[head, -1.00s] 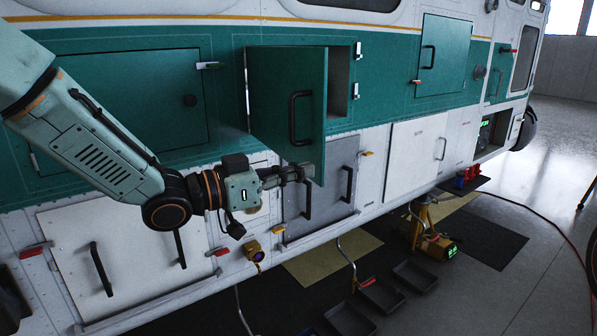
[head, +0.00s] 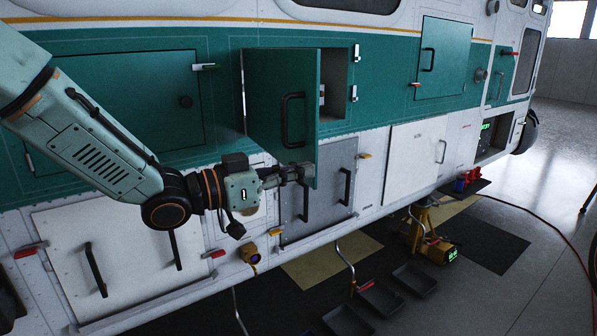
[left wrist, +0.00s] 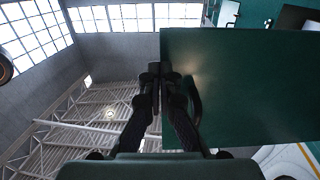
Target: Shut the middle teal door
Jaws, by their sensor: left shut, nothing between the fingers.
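The middle teal door (head: 266,92) stands open, swung out from the helicopter's side, with its black handle (head: 291,120) near the free edge. Part of its compartment (head: 334,88) shows to the right of it. My left gripper (head: 306,172) is shut and empty at the door's lower free corner. I cannot tell whether it touches the door. In the left wrist view the closed fingers (left wrist: 160,72) overlap the left edge of the teal panel (left wrist: 255,95). My right gripper is not in view.
Shut teal doors lie to the left (head: 130,105) and right (head: 443,58). A grey panel (head: 325,190) with black handles is below. Trays (head: 381,298) and a yellow device (head: 432,243) stand on the floor. Open floor lies at the right.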

